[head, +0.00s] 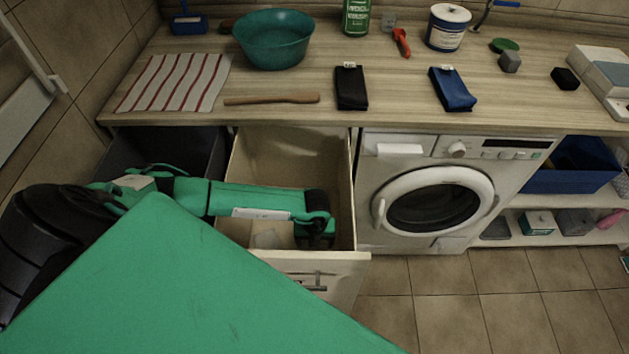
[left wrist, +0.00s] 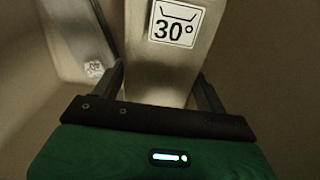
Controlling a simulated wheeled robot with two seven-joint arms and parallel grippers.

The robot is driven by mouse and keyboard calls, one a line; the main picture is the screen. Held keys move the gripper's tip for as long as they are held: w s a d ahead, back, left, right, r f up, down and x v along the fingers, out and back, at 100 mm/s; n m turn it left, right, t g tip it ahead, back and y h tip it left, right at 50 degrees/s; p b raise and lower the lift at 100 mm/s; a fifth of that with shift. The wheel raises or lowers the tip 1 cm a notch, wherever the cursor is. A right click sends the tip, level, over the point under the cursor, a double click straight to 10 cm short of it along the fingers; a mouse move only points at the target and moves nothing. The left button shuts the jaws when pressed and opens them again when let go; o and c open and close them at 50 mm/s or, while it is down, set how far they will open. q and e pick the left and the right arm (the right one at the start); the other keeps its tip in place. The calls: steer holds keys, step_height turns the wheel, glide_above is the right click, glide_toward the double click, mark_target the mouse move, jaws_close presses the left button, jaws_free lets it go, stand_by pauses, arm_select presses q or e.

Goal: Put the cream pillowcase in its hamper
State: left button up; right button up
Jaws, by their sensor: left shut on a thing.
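The cream pillowcase (left wrist: 160,75), a pale folded cloth with a "30°" wash label, is between the fingers of my left gripper (left wrist: 160,88) in the left wrist view. The gripper is shut on it. In the head view my left gripper (head: 315,238) reaches down inside a pulled-out cream-walled hamper (head: 345,185), near its right wall; its fingertips are hidden there. A pale piece (head: 267,239) shows low in this hamper, partly behind my arm. My right gripper is not in view.
A dark hamper (head: 125,150) is open at the left. On the worktop lie a black folded cloth (head: 350,88) and a blue one (head: 452,90), both tagged. A paler grey piece with a small label (left wrist: 93,69) lies beside the pillowcase. A washing machine (head: 400,235) stands right.

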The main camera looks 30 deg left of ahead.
mark_target(315, 248)
arm_select(q)
steer(key=shift+f, duration=0.7)
step_height(315, 248, down, 2)
steer(key=shift+f, duration=0.65)
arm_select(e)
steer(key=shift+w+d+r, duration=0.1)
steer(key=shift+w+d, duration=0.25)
arm_select(q)
steer(key=shift+f, duration=0.1)
